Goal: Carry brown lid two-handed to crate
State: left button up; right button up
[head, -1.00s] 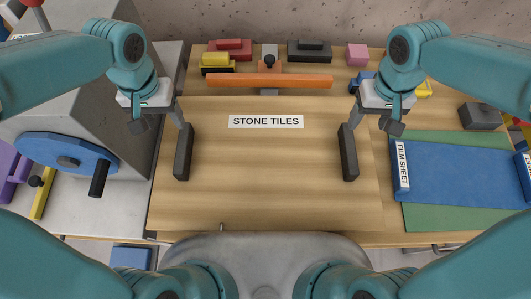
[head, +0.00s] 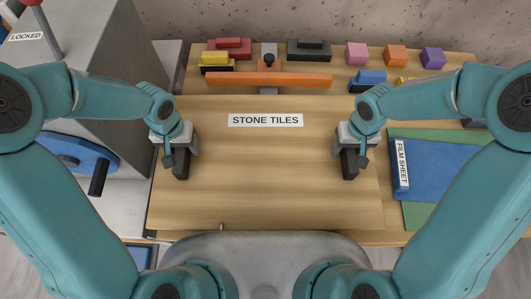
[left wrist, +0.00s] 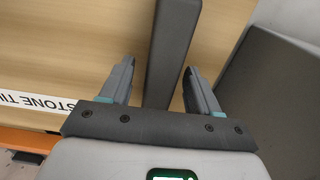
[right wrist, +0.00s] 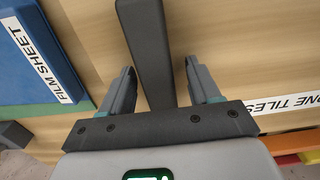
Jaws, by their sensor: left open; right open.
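The brown lid (head: 265,180) is a flat wooden panel labelled "STONE TILES", lying level in front of me. It has a dark bar handle (head: 182,170) near its left edge and another dark bar handle (head: 349,170) near its right edge. My left gripper (head: 177,155) is open over the left handle; in the left wrist view the handle (left wrist: 168,45) lies between its fingers, with gaps on both sides. My right gripper (head: 354,153) is open over the right handle, which lies between its fingers in the right wrist view (right wrist: 147,45). I cannot make out a crate.
An orange bar (head: 268,80) lies just behind the lid, with several coloured blocks beyond it. A blue film sheet (head: 432,168) on a green mat lies to the right.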

pick_arm(q)
jog(key=shift+d+f, duration=0.1)
jog(key=shift+f, duration=0.25)
pick_arm(e)
jog(key=shift+d+f, duration=0.1)
jog(key=shift+f, duration=0.35)
pick_arm(q)
grip_shut()
pick_arm(e)
grip_shut()
pick_arm(q)
jog(key=shift+w+r, duration=0.1)
pick_arm(e)
jog(key=shift+r, duration=0.15)
dwell(0.4)
